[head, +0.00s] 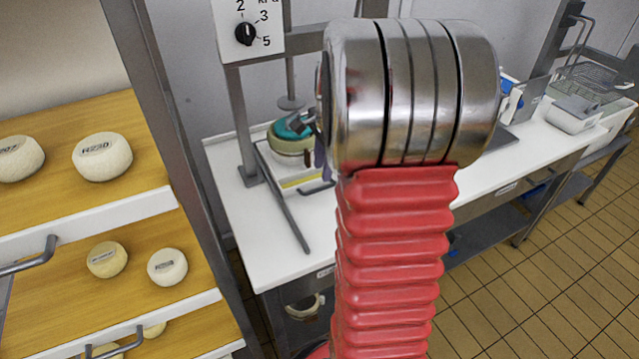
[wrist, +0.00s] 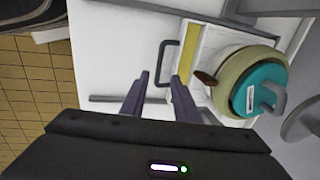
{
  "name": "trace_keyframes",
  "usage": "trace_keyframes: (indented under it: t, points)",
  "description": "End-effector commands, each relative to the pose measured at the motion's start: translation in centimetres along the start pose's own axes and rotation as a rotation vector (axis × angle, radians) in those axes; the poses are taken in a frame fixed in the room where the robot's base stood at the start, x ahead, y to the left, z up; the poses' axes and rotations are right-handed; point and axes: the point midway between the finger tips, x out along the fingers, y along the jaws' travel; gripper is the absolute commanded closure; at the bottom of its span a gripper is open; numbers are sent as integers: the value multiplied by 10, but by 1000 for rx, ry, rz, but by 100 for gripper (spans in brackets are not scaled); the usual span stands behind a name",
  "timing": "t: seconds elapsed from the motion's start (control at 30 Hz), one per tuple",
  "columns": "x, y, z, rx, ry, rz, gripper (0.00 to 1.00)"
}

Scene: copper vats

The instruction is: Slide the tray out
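The white tray (head: 264,152) lies under the press on the white worktop, with a yellow strip along its front. It also shows in the wrist view (wrist: 209,40). It carries a round pale green mould (wrist: 232,72) with a teal lid. The tray's dark handle (wrist: 162,60) points towards my gripper (wrist: 160,77). My gripper is open, its two purple fingers apart, with the lower end of the handle showing between the tips. I cannot tell whether the fingers are around the handle or short of it. In the head view my arm hides most of the gripper.
The press has upright posts, a dial (head: 246,34) and a round plate (head: 291,103) near the mould. A rack with cheeses (head: 102,157) on wooden boards stands at left. A wire basket (head: 594,82) and other equipment sit at the right.

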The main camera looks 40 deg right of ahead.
Motion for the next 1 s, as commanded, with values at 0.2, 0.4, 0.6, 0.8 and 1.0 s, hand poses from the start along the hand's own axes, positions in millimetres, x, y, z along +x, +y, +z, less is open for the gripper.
trace_keyframes:
  t: [0.2, 0.4, 0.6, 0.8, 1.0]
  points:
    - [35, 1, 0, 0, -1, 3, 72]
    - [62, 0, 0, 1, -1, 1, 72]
    - [74, 0, 0, 1, 0, 0, 72]
    - [74, 0, 0, 0, 0, -1, 72]
    - [74, 0, 0, 0, 0, -1, 81]
